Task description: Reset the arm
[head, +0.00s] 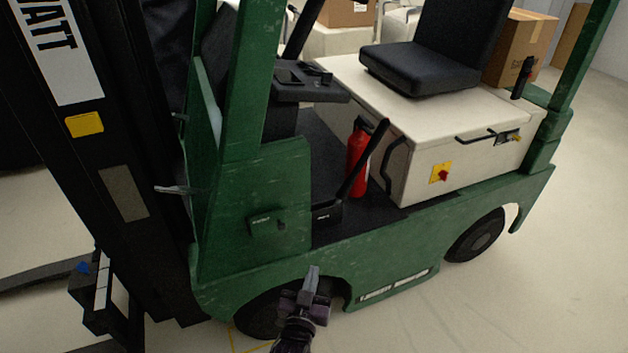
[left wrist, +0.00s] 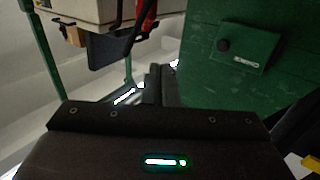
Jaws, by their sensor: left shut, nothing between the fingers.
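My left gripper (head: 311,280) shows at the bottom middle of the head view, in front of the green forklift (head: 270,185). Its fingers point up and are closed together with nothing between them. It appears in front of the lower body and front wheel; I cannot tell how near it is. The forklift's green panel (left wrist: 225,60) with a small latch is at the upper right there. My right gripper is in neither view.
The forklift has a black mast (head: 110,150) at left, a black seat (head: 420,68), a red fire extinguisher (head: 357,155) and a cream housing (head: 425,125) with a red switch. Cardboard boxes (head: 520,45) stand behind. The pale floor (head: 520,300) at lower right is clear.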

